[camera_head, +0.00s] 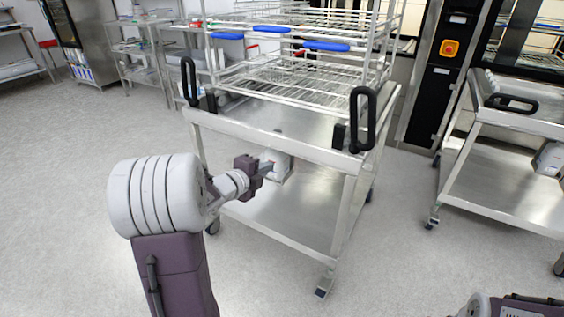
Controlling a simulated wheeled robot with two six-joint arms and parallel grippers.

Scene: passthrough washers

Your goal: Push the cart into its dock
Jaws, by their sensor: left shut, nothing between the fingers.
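The cart (278,136) is a steel trolley on casters with a wire rack on top. It stands in front of me, slightly turned. It has two upright black handles, the left one (189,82) and the right one (362,118). My left gripper (266,168) is shut and empty, in front of the cart below its top edge. I cannot tell whether it touches the cart. Part of my right arm shows at the bottom right corner, but its gripper is out of view. I cannot clearly make out the dock.
A second steel cart (510,187) with a black handle stands at the right. A dark machine column (440,75) with an orange switch (449,47) stands behind, between the carts. Steel shelves (137,45) line the back left. The grey floor at the left is clear.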

